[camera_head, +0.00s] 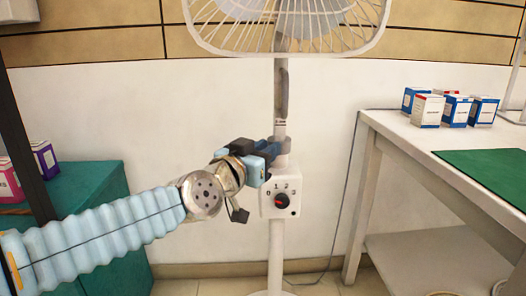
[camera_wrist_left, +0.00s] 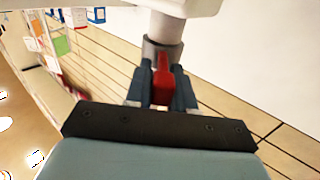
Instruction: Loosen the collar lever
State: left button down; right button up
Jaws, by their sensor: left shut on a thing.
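A white pedestal fan (camera_head: 285,25) stands in front of the wall, with its pole rising from a control box (camera_head: 280,198) that has a dial. My left gripper (camera_head: 276,147) reaches in from the left at the pole just above the control box and hides most of the collar in the head view. In the left wrist view, my left gripper (camera_wrist_left: 161,92) is shut on a red collar lever (camera_wrist_left: 162,88), one finger on each side. A grey collar (camera_wrist_left: 160,52) rings the white pole above it. My right gripper is not in view.
A white table (camera_head: 420,140) with several small boxes (camera_head: 455,109) and a green mat (camera_head: 488,172) stands at the right. A green cabinet (camera_head: 88,190) with purple and pink boxes (camera_head: 42,160) is at the left. A cable runs down the wall behind the fan.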

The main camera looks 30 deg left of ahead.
pick_arm(q)
jog(key=shift+r, duration=0.1)
jog(key=c, duration=1)
grip_release()
jog(key=shift+c, duration=0.2)
jog(key=s, duration=1.3)
jog(key=shift+s+p, duration=0.4)
jog(key=shift+p, duration=0.05)
jog(key=shift+d, duration=0.1)
